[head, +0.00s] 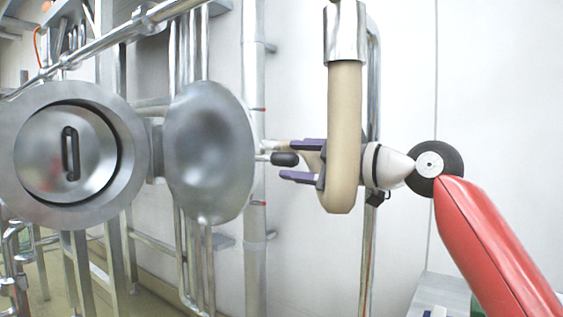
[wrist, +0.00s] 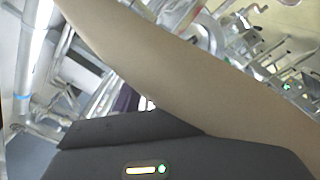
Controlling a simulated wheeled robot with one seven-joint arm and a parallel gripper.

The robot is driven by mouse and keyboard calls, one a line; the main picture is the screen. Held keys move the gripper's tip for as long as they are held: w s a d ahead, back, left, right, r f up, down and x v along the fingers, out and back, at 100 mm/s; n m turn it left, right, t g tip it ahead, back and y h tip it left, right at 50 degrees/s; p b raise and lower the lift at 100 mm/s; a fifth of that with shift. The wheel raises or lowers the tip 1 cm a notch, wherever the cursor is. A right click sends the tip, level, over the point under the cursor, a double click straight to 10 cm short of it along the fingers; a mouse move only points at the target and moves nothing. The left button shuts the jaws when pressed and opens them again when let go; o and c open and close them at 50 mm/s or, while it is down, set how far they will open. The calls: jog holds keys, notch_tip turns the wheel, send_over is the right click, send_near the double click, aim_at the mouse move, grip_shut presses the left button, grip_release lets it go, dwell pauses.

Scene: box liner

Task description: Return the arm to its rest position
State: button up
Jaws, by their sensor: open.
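My gripper (head: 285,161) shows in the head view right of the round hatch door. Its two purple fingers are open, one above the other, and point left. The black knob of a handle (head: 285,158) shows between the fingertips; I cannot tell whether they touch it. My white wrist and red arm link extend to the right. A thick beige tube (head: 345,120) hangs in front of my gripper and hides part of it. In the wrist view the beige tube (wrist: 170,75) crosses diagonally close to the camera, above the dark gripper body, and hides most of the fingers.
The round metal hatch door (head: 212,150) stands open beside the round port (head: 70,150), which has a dark slot handle. Metal pipes and frames (head: 255,215) stand behind. The white wall (head: 505,90) at the right is mostly clear. A grey box (head: 442,292) lies low at the right.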

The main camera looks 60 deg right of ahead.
jog(key=shift+s, duration=1.35)
